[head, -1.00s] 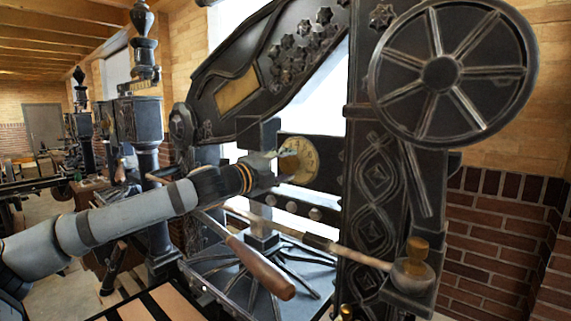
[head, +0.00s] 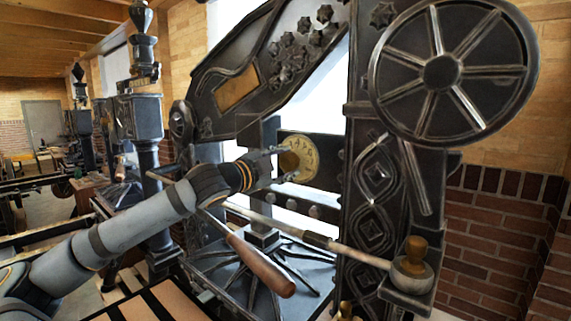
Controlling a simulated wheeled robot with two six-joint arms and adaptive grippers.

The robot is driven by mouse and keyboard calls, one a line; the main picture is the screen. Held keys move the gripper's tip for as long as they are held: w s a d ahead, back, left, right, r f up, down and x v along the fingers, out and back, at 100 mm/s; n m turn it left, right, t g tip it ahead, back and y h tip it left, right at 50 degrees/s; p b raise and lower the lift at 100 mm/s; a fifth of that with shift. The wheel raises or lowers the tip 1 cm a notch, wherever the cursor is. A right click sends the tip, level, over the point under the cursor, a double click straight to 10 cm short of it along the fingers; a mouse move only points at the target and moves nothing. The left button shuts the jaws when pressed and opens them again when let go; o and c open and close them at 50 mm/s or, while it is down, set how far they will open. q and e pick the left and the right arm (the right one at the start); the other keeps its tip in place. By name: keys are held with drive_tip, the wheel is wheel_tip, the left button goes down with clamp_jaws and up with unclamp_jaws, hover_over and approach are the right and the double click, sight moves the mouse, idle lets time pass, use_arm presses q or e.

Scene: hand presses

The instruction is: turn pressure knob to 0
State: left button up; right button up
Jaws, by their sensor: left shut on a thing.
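The pressure knob (head: 290,161) sits on a round brass dial (head: 307,158) with markings. The dial is on a dark crossbar of the black hand press (head: 362,200). My left gripper (head: 281,156) reaches in from the left and is shut on the knob in front of the dial. The gripper covers part of the knob and the left side of the dial, so the knob's exact setting cannot be read. My right gripper is not in view.
A wood-handled lever (head: 260,262) crosses below my left arm. A long bar runs to a brass-topped fitting (head: 414,250) at lower right. A large spoked wheel (head: 440,75) is at upper right. Another press (head: 140,115) stands at the left.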

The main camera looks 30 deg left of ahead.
use_arm(q)
drive_tip(key=shift+f, duration=0.1)
idle(0.3)
drive_tip(key=o, duration=1.1)
drive_tip(key=shift+o, duration=0.2)
